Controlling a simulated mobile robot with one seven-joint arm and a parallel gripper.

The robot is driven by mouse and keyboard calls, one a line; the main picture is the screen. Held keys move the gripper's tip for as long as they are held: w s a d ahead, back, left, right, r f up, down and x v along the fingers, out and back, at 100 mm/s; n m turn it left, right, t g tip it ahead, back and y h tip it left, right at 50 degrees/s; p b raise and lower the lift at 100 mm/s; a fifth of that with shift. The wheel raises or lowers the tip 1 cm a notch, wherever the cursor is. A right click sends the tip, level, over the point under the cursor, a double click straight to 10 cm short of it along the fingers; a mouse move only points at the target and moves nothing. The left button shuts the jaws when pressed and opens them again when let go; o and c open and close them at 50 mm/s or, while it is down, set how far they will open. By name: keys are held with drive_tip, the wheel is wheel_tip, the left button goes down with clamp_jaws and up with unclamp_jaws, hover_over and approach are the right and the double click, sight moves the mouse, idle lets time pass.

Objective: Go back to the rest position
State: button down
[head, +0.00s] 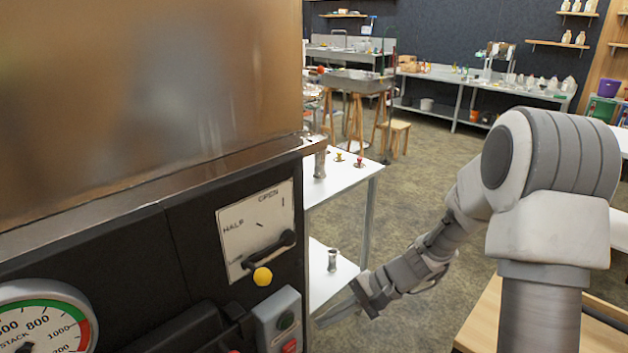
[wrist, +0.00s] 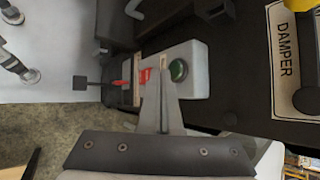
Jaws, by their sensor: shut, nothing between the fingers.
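My gripper (head: 338,312) hangs low in front of the black evaporator panel, at the end of my bent arm. Its fingers are together and empty. In the wrist view the closed fingers (wrist: 161,100) overlap part of the grey button box (wrist: 198,82). I cannot tell whether they touch it.
The damper plate (head: 258,222) has a lever with a yellow knob (head: 262,277). A round stack gauge (head: 40,318) is at lower left. A white shelf table (head: 345,185) stands just behind the panel. A wooden bench (head: 485,315) is at lower right. Open floor lies between.

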drive_tip(key=s+d+r+n+t+h, duration=0.3)
drive_tip(key=s+d+r+n+h, duration=0.15)
drive_tip(key=s+r, duration=0.45)
drive_tip(key=s+d+r+n+t+h, duration=0.3)
drive_tip(key=s+d+r+h, duration=0.25)
drive_tip(key=s+r, duration=0.4)
wheel_tip(320, 180, up, 14)
drive_tip(key=w+d+p, duration=0.1)
drive_tip(key=p, duration=1.1)
drive_tip(key=shift+w, duration=0.2)
drive_tip(key=shift+f, duration=0.1)
